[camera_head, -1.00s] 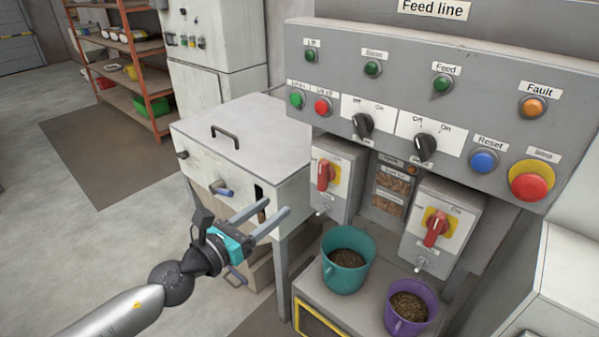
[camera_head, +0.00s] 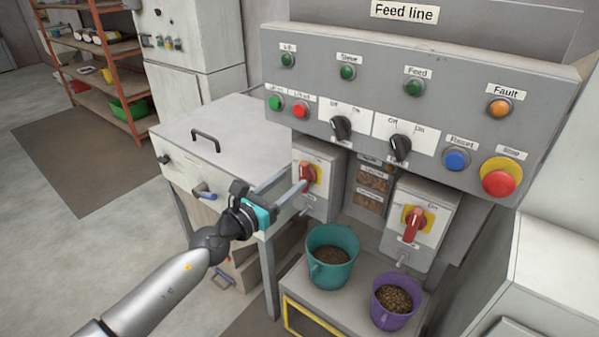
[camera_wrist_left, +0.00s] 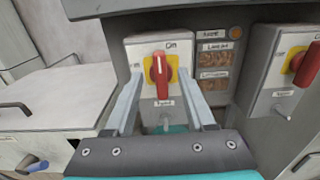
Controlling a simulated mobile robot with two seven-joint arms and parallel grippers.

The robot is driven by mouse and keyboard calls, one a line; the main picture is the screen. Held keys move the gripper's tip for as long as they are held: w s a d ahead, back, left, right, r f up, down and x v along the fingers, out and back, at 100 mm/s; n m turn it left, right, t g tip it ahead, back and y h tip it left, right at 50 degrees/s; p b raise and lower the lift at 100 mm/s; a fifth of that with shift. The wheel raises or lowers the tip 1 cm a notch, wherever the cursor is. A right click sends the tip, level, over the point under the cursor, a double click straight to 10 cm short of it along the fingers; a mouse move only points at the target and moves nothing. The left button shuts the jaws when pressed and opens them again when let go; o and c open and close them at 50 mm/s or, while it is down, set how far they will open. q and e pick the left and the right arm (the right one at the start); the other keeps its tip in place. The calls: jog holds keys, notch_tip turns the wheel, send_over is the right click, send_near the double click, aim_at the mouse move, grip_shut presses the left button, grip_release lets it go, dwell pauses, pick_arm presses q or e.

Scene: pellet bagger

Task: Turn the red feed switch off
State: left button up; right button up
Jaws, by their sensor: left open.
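Two red rotary switches sit on yellow plates on grey boxes under the panel. The left red switch (camera_head: 307,174) has its handle about upright; it also shows in the wrist view (camera_wrist_left: 160,72), below the word "On". The right red switch (camera_head: 414,223) is also about upright and shows at the wrist view's right edge (camera_wrist_left: 306,64). The small labels under them are too blurred to read surely. My left gripper (camera_head: 296,179) is open and empty in front of the left switch. In the wrist view its fingers (camera_wrist_left: 161,84) stand either side of that handle; contact cannot be told.
The panel (camera_head: 440,120) above carries lamps, buttons, two black knobs (camera_head: 341,127) and a red stop button (camera_head: 498,182). A teal bucket (camera_head: 331,280) and a purple bucket (camera_head: 381,313) of pellets stand below. A white cabinet (camera_head: 185,155) is at left.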

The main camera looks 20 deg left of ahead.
aim_at(302, 173)
pick_arm(q)
jog(key=shift+b+x, duration=0.35)
jog(key=shift+x, duration=2)
jog(key=shift+f, duration=0.1)
grip_shut()
jog(key=shift+s, duration=0.1)
